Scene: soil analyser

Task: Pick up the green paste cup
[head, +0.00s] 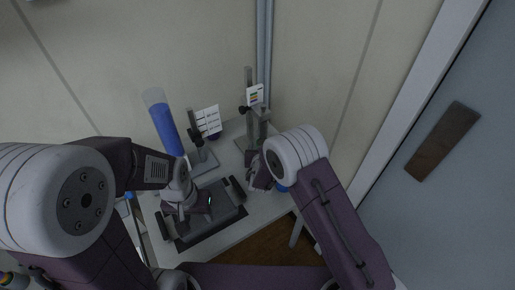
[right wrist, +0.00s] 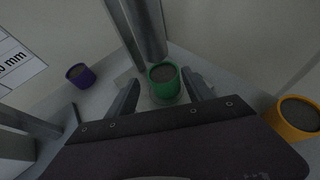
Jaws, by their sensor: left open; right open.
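The green paste cup (right wrist: 164,82) holds dark paste and stands upright on the pale surface in the right wrist view, at the foot of a grey post. My right gripper (right wrist: 161,92) is open, with one finger on each side of the cup; I cannot tell whether either touches it. In the head view my right gripper (head: 260,178) is partly hidden by its own arm, and I cannot make out the green cup there. My left gripper (head: 192,211) is open and empty over the black tray (head: 222,222).
A purple cup (right wrist: 80,76) is left of the green one and an orange cup (right wrist: 297,118) is at the right. Two stands with cards, a white card (head: 208,120) and a coloured-stripe card (head: 254,95), rise at the back. A tall blue cylinder (head: 165,128) stands at the left.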

